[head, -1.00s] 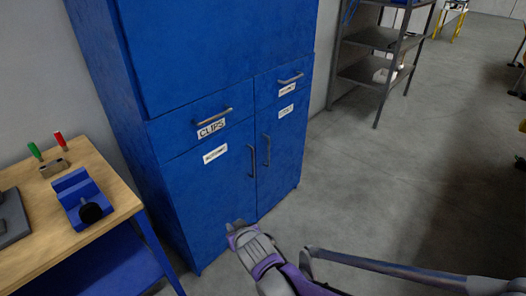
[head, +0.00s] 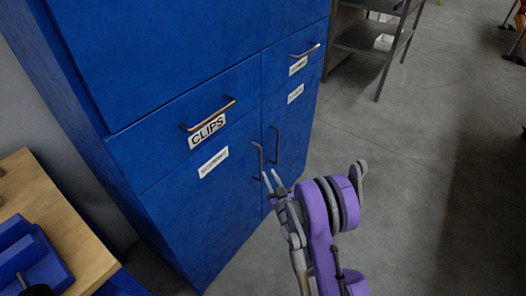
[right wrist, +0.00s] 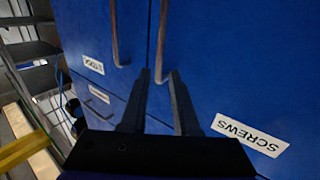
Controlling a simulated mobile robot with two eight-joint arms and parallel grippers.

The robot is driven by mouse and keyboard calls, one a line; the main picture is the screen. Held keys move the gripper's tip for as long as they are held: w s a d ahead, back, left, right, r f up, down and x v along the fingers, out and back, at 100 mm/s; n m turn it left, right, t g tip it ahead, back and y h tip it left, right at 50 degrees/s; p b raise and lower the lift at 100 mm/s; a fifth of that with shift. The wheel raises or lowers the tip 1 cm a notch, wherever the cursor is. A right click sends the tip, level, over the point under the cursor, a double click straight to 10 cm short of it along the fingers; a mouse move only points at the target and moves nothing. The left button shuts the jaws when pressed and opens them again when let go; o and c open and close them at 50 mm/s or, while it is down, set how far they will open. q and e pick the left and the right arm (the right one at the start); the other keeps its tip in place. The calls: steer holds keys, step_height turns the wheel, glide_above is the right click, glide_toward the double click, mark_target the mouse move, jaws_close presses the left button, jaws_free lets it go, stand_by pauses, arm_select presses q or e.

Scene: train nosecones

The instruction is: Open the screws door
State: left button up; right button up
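The screws door (head: 190,200) is the lower left door of the blue cabinet and is shut. Its label (head: 213,162) is too small to read in the head view but reads SCREWS, upside down, in the right wrist view (right wrist: 250,133). Its upright grey handle (head: 257,160) is near the door's right edge. My left gripper is out of view.
The neighbouring lower door's handle (head: 275,140) is close on the right. Above are the CLIPS drawer (head: 208,115) and another drawer. A wooden workbench (head: 60,215) with a blue vise stands at left. Grey shelves (head: 375,40) stand behind.

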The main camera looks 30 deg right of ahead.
mark_target(261, 158)
steer(key=w, duration=0.3)
steer(key=w+d, duration=0.1)
steer(key=w, duration=0.2)
steer(key=w+d, duration=0.1)
steer(key=w, duration=0.3)
steer(key=shift+w+r, duration=0.1)
jaws_close()
stand_by(1.2)
